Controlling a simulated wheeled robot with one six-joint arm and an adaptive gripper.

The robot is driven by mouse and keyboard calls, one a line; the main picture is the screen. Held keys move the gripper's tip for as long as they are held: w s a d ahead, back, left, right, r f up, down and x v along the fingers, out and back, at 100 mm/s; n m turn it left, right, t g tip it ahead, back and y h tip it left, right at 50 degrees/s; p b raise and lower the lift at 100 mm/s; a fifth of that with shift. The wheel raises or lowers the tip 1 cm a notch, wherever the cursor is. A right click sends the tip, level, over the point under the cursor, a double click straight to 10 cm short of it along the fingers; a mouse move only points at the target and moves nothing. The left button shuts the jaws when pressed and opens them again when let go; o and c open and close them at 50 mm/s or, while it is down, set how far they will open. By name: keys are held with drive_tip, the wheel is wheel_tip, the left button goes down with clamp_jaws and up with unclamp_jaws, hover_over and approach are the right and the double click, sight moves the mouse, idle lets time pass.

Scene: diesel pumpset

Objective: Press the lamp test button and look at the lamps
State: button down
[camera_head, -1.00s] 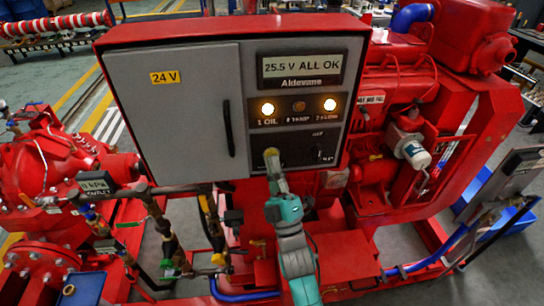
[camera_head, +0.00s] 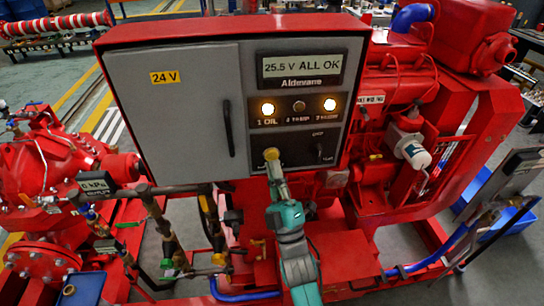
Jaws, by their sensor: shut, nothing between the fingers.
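The grey control panel (camera_head: 180,120) in a red housing faces me, with a row of three lamps on its right side. The left lamp (camera_head: 268,110), over "1 OIL", is lit warm white. The middle lamp (camera_head: 299,107) is dark, and the right lamp (camera_head: 330,104) is lit. The display (camera_head: 301,67) reads "25.5 V ALL OK". My gripper (camera_head: 272,159) is shut and empty, its tip in front of the lower left of the black switch plate below the lamps. The lamp test button cannot be told apart behind the tip, nor can contact be seen.
A dark rotary switch (camera_head: 319,148) sits right of my gripper. Pipes and valves (camera_head: 165,235) stand below left of the panel. The red engine (camera_head: 385,80) fills the space to the right. A black door handle (camera_head: 229,128) stands out from the cabinet door.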

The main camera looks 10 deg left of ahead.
drive_tip(key=s, duration=0.2)
drive_tip(key=s+d, duration=0.1)
drive_tip(key=s, duration=0.1)
drive_tip(key=shift+s+d, duration=0.2)
drive_tip(key=shift+s, duration=0.2)
idle(0.8)
drive_tip(key=s+d+f+m+g+h, duration=0.3)
drive_tip(key=s+d+f+m+h, duration=0.45)
drive_tip(key=s+d+f, duration=0.8)
drive_tip(key=s+d+f+m+g+h, duration=0.1)
drive_tip(key=s+m, duration=0.4)
drive_tip(key=s, duration=0.6)
drive_tip(key=s+d+f+m+g+h, duration=0.2)
drive_tip(key=s+d+m+g+h, duration=0.2)
drive_tip(key=s, duration=0.7)
drive_tip(key=d+m+g, duration=0.1)
drive_tip(key=d, duration=0.1)
drive_tip(key=shift+s+d, duration=0.15)
drive_tip(key=shift+d, duration=0.15)
